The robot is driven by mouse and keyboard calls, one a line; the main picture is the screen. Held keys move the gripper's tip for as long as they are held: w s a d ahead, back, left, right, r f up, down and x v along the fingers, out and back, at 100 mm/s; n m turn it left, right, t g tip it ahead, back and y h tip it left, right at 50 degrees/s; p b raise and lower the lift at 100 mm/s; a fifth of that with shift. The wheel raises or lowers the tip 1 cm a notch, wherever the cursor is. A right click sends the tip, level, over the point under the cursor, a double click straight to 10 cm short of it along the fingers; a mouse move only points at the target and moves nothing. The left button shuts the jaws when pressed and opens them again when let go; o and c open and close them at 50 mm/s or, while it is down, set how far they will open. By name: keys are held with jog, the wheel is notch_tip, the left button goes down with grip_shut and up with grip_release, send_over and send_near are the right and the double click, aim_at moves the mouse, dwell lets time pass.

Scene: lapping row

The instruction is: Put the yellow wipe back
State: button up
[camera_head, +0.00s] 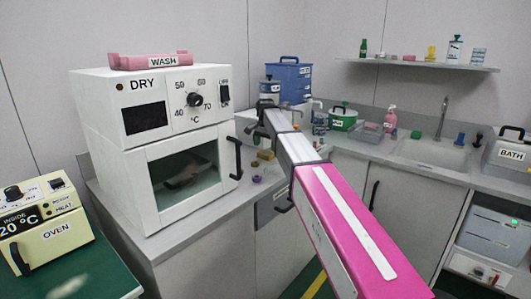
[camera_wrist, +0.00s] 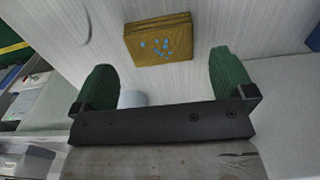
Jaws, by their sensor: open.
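The yellow wipe looks like a folded, mustard-coloured square stack with blue spots. In the wrist view the wipe (camera_wrist: 158,42) lies on a pale surface, just beyond and between my fingertips, apart from both. My gripper (camera_wrist: 164,74) is open and empty, its two green fingers spread wider than the wipe. In the head view my gripper (camera_head: 262,130) is over the counter right of the white dryer, its fingers too small to make out. A small yellow-brown item (camera_head: 265,155), probably the wipe, lies on the counter below it.
The white dryer (camera_head: 185,170) with a black handle (camera_head: 235,158) stands close left of my gripper. A small purple item (camera_head: 257,179) is on the counter. A blue case (camera_head: 290,78) and a green box (camera_head: 343,120) stand behind.

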aim_at(266, 153)
notch_tip(266, 153, up, 8)
jog(key=shift+f, duration=0.2)
dwell(1.3)
